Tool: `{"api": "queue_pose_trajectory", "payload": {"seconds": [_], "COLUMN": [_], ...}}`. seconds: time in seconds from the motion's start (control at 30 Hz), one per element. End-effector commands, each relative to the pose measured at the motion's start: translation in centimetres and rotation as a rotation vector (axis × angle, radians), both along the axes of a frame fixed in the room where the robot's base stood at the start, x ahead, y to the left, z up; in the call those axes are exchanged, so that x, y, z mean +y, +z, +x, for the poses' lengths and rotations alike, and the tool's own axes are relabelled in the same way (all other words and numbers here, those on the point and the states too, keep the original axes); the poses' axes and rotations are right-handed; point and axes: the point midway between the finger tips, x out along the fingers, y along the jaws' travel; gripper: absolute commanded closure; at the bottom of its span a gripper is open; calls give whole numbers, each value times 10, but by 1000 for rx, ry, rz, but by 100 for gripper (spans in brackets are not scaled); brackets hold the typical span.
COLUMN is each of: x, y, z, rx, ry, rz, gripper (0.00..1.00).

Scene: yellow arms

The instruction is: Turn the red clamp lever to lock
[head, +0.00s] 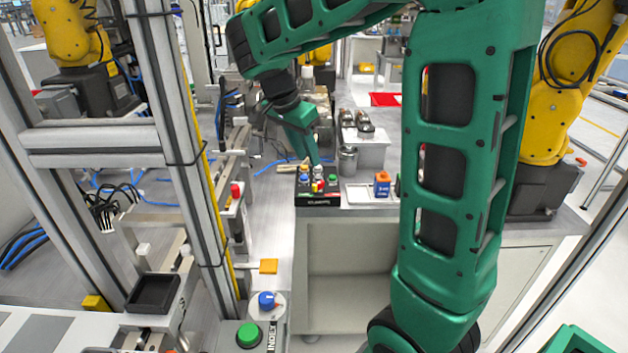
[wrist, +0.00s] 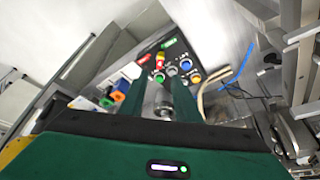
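My gripper (head: 314,160) points down over the black control box (head: 319,201), well to the right of that red part. In the wrist view my two green fingers (wrist: 162,98) stand apart, with a silver round part visible between them that I cannot identify. The control box's colored buttons (wrist: 172,71) lie just beyond the fingertips. The red part on the fixture is not clearly visible in the wrist view.
A metal cup (head: 347,160) and an orange-and-blue block (head: 382,184) stand right of the box. A metal upright (head: 178,130) rises at the left. A green button (head: 248,335) and blue knob (head: 267,300) are at the front.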

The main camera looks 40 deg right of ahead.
Motion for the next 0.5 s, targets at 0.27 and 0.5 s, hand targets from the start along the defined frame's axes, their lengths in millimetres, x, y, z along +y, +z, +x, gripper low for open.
{"api": "queue_pose_trajectory", "payload": {"seconds": [0.27,0.5], "x": [-14,-30], "y": [-33,-71], "z": [2,5], "rx": [3,2], "ry": [-6,-7], "rz": [-2,0], "gripper": [70,70]}}
